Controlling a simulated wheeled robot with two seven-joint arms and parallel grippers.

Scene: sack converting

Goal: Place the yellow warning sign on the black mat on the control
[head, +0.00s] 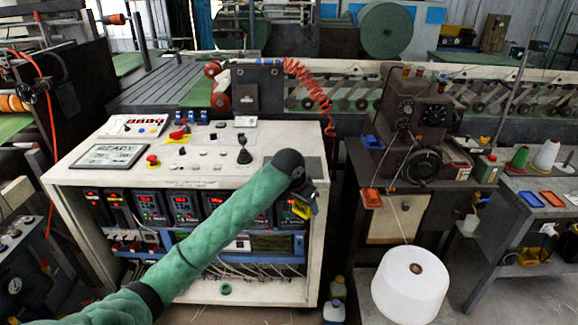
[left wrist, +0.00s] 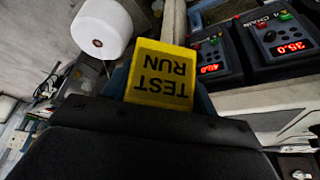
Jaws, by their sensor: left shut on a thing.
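The yellow warning sign (head: 301,209) is held by my left gripper (head: 304,204), in front of the right end of the control console (head: 225,142) and below its top edge. In the left wrist view the sign (left wrist: 161,78) reads "TEST RUN", upside down, between the jaws. A dark mat (head: 313,165) shows at the right end of the console top, partly hidden behind my left wrist. No sign is seen on its visible part. My right gripper is not in view.
The console top carries a "READY" display (head: 108,157), a red button (head: 152,160), a joystick (head: 244,152) and small switches. Lit control units (head: 182,207) sit below. A white thread cone (head: 410,286) stands to the right, below a sewing machine (head: 418,115).

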